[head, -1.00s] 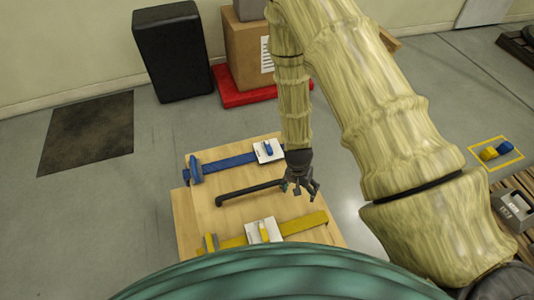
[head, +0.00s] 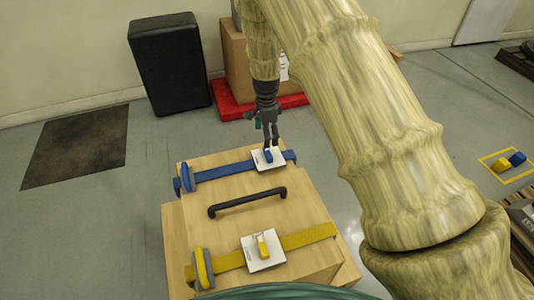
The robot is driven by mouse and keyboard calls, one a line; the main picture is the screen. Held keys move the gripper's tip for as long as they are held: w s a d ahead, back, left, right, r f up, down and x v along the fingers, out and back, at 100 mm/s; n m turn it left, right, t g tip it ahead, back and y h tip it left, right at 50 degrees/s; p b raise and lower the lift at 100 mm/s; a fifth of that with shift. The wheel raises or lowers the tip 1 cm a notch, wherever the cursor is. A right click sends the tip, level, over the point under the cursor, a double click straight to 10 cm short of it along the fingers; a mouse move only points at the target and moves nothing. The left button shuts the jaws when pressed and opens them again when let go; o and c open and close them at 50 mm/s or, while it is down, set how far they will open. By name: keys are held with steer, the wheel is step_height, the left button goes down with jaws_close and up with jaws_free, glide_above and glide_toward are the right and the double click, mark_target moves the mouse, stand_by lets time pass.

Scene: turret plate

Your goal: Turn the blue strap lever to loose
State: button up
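The blue strap lever (head: 268,156) is a small blue piece on a white plate (head: 261,164), on the blue strap (head: 225,170) near the far edge of the wooden crate (head: 237,235). My gripper (head: 271,143) points down at the lever, with its fingertips just above or at the lever's far end. Whether they touch it cannot be told. The fingers are small and partly overlap, so their opening is unclear. The plate's markings are too small to read.
A black handle (head: 247,203) lies across the crate top. A yellow strap (head: 308,236) with its yellow lever (head: 262,246) runs along the near side. A cardboard box (head: 247,55) on a red base (head: 232,108) and a black case (head: 170,65) stand behind.

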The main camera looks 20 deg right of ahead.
mark_target(267, 153)
step_height(267, 153, down, 9)
steer(key=shift+f+b, duration=0.15)
steer(key=shift+b, duration=0.75)
steer(key=c, duration=1)
